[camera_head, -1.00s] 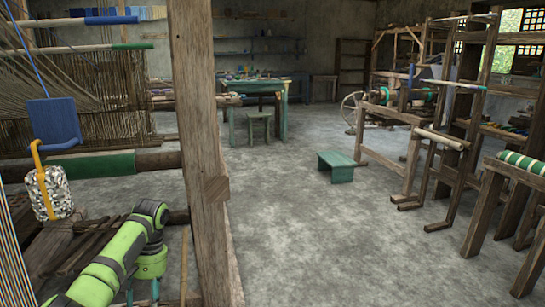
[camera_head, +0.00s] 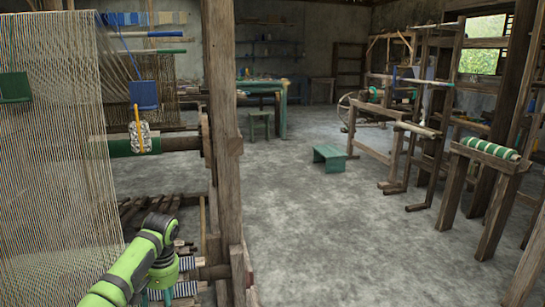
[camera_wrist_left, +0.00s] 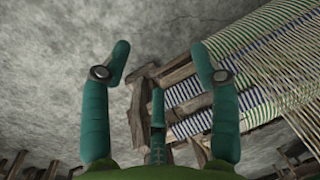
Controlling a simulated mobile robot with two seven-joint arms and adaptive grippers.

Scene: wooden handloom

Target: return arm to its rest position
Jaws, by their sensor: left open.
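My left arm (camera_head: 140,262), bright green with dark joints, reaches in from the bottom left of the head view, low beside the wooden loom post (camera_head: 222,130). Its fingers are mostly hidden there behind the arm and loom parts. In the left wrist view my left gripper (camera_wrist_left: 160,58) has its teal fingers spread wide, with nothing between them. Beyond the fingers are wooden loom parts (camera_wrist_left: 177,85), a striped cloth or warp (camera_wrist_left: 195,115) and grey floor. I cannot tell whether anything touches the fingers. My right gripper is not in view.
Warp threads (camera_head: 50,130) fill the left side. A green-wrapped beam (camera_head: 125,146) and a hanging speckled weight (camera_head: 140,137) are above my arm. A small green stool (camera_head: 329,157) stands on open floor (camera_head: 330,235). Wooden frames (camera_head: 470,190) line the right.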

